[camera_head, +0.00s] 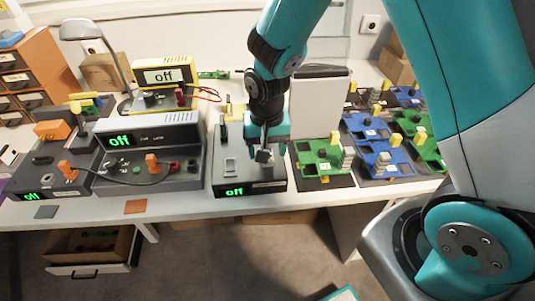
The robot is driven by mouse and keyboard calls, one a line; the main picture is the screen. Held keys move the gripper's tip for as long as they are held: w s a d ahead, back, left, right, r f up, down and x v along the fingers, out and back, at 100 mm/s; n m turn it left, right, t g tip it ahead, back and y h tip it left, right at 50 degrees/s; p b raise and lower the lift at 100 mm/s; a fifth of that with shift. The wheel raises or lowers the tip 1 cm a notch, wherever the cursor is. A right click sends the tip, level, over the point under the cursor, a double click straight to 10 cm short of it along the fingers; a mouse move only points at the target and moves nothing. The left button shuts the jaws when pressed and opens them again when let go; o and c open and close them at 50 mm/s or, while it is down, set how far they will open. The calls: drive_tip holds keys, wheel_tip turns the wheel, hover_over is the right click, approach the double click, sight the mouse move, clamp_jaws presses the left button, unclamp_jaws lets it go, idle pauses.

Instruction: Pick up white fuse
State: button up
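My gripper (263,155) points down over the right part of a dark grey device box (265,185) whose green display reads "off". The fingertips are small and dark here, and I cannot tell whether they are open or shut or hold anything. No piece is clearly recognisable as the white fuse. A pale grey-white upright piece (348,157) stands at the right edge of the nearest green board (312,170), to the right of my gripper and apart from it. A pale flat piece (230,166) lies on the device box, left of the gripper.
Blue boards (372,160) and more green boards with yellow pieces fill the table's right side. A white panel (315,108) stands behind the gripper. Grey devices (150,165) with orange plugs, a yellow meter (163,77) and a lamp (85,30) stand left. The white table's (180,207) front strip is mostly clear.

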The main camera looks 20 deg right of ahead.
drive_tip(key=shift+f, duration=0.7)
clamp_jaws()
drive_tip(key=shift+r, duration=0.1)
wheel_tip(320, 180, up, 20)
drive_tip(key=shift+p, duration=0.35)
